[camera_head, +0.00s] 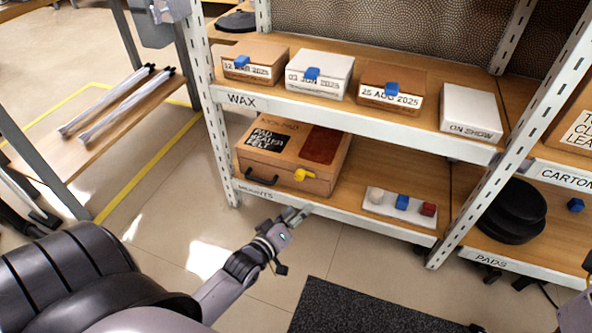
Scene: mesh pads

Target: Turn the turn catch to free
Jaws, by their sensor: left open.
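A wooden box (270,174) with a black label panel and a dark red panel on its top sits on the lower shelf. On its front is a small yellow turn catch (304,175), with a dark handle (262,179) to its left. My left gripper (300,212) is open, in front of the lower shelf's edge, below the catch and apart from it. Its fingers look small, and nothing shows between them.
The lower shelf edge (345,217) lies between my left gripper and the box. A white tray (378,209) with small coloured pieces stands right of the box. A dark mat (365,312) lies on the floor.

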